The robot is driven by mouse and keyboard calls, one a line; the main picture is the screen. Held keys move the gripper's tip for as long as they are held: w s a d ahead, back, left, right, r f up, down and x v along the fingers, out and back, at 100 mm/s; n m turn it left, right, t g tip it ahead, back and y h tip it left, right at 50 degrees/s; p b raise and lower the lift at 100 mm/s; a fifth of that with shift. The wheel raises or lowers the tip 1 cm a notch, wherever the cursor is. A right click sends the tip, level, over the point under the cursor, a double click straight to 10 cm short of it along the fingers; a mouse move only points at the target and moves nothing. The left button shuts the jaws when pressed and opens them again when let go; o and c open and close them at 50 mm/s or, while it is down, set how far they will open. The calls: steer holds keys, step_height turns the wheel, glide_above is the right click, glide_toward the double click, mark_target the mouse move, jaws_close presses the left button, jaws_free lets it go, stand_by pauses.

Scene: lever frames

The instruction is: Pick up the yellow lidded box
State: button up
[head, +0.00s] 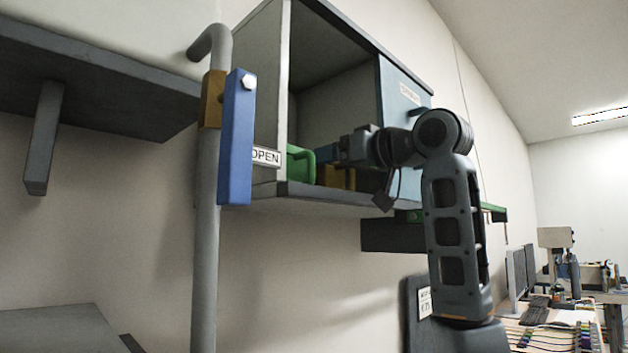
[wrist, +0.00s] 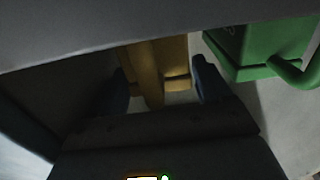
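The yellow lidded box (wrist: 155,60) sits inside the open wall cabinet. In the wrist view it shows between my two fingers, with dark narrow gaps on either side. In the head view only a small dull-yellow part of the box (head: 338,179) shows, low in the opening, partly hidden by my gripper. My gripper (wrist: 162,88) is open, its fingers on either side of the near part of the box. I cannot tell whether either finger touches it. In the head view my gripper (head: 330,156) reaches into the cabinet from the right.
A green container with a handle (wrist: 262,45) stands close to the right of the box in the wrist view; it also shows in the head view (head: 298,163). The cabinet (head: 266,90) has side walls and a raised front edge. A blue lever (head: 237,135) hangs on a pipe at left.

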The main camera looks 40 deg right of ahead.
steer(key=c, duration=0.9)
steer(key=shift+c, duration=0.2)
steer(key=shift+s+r, duration=0.1)
steer(key=shift+r, duration=0.05)
